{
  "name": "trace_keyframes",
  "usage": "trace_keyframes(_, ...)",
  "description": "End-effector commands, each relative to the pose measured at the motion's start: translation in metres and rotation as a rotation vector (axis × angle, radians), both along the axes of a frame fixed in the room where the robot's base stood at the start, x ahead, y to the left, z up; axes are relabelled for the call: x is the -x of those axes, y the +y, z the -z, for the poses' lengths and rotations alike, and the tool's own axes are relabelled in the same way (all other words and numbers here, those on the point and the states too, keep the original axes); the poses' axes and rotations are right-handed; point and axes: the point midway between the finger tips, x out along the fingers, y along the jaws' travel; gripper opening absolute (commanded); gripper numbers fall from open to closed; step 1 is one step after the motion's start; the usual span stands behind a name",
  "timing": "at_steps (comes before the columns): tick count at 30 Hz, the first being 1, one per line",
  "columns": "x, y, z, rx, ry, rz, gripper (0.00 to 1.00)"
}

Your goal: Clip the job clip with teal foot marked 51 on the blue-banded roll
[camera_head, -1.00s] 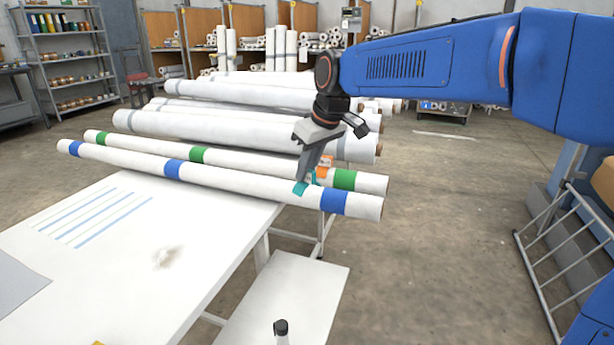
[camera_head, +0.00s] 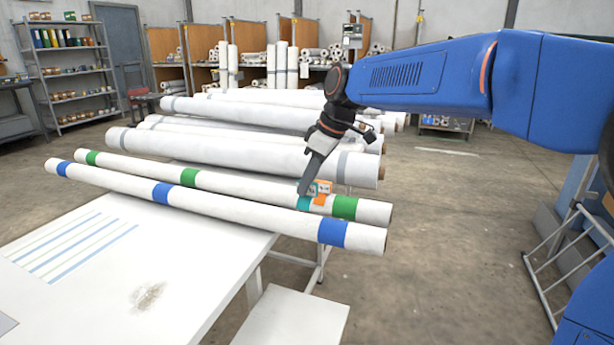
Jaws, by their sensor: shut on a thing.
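The blue-banded roll (camera_head: 250,210) is white with blue bands and lies lengthwise at the front of the stacked rolls. The green-banded roll (camera_head: 260,187) lies just behind it. My gripper (camera_head: 303,192) points down near the right end of these rolls and is shut on a clip with a teal foot (camera_head: 303,203). The teal foot shows against the green-banded roll, just above the blue-banded roll's upper edge; I cannot tell whether it touches either. Its number is not legible. An orange clip (camera_head: 319,198) with a pale label appears on the green-banded roll, right beside my gripper.
A white table (camera_head: 150,260) lies in front of the rolls, with blue stripes and a dark smudge on it. Larger white rolls (camera_head: 240,152) lie behind. A metal rack (camera_head: 560,250) stands at the right. The floor right of the roll ends is clear.

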Motion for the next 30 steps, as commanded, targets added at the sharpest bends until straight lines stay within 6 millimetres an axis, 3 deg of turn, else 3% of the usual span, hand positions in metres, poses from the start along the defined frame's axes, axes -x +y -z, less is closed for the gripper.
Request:
trace_keyframes(15,0.0,0.0,0.039,0.001,0.002,0.001,0.0)
trace_keyframes(30,0.0,0.0,0.047,0.0,0.0,0.001,0.0)
